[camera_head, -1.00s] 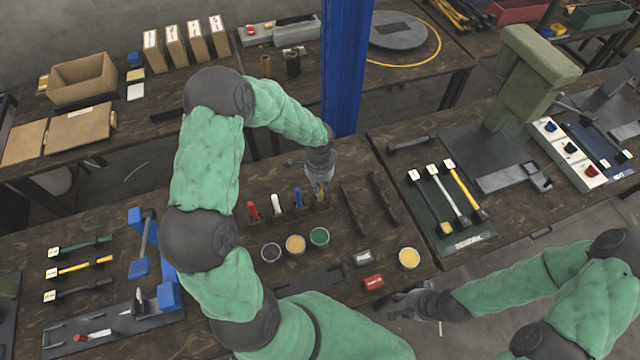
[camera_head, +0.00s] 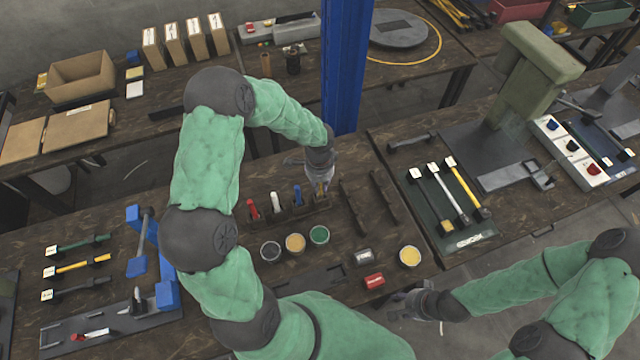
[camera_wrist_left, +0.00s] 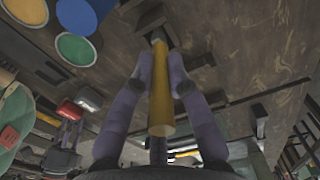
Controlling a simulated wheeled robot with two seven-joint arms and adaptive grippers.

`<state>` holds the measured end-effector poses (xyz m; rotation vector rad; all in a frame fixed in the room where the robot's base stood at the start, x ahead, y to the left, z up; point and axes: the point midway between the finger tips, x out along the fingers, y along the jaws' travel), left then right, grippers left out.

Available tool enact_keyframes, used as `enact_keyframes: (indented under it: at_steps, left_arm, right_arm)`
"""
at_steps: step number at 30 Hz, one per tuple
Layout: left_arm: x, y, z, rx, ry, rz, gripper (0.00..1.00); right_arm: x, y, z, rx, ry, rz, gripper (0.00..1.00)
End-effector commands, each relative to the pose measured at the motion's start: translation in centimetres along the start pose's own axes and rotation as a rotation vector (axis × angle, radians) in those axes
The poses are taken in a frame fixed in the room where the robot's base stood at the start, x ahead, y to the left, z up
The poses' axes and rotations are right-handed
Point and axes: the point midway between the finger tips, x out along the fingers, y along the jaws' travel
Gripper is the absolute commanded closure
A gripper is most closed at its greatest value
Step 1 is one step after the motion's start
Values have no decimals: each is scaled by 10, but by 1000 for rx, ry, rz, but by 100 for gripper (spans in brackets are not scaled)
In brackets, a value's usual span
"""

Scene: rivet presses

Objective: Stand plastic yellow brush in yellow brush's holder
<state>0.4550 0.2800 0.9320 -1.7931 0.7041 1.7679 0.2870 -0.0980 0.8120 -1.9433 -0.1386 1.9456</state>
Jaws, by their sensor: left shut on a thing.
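My left gripper (camera_head: 320,182) is shut on the yellow brush (camera_wrist_left: 159,95). In the left wrist view its yellow handle lies between the two fingers, its near end toward the camera. In the head view the gripper is over the right end of a dark wooden holder row (camera_head: 288,216). A red brush (camera_head: 252,209), a white one (camera_head: 275,202) and a blue one (camera_head: 298,195) stand in that row. The yellow brush's lower end is at the row, but whether it is seated is hidden.
Pots with dark, orange and green (camera_head: 319,235) contents stand in front of the row. Dark bars (camera_head: 385,196) lie right of the holder. A blue column (camera_head: 345,70) rises behind.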

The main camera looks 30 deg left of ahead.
Motion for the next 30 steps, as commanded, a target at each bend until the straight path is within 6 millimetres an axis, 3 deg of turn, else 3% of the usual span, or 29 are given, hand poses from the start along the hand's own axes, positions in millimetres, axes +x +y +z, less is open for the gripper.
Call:
enact_keyframes:
  at_steps: [30]
  left_arm:
    - [18,0,0,0,0,0,100]
  right_arm:
    - [14,5,-1,0,0,0,60]
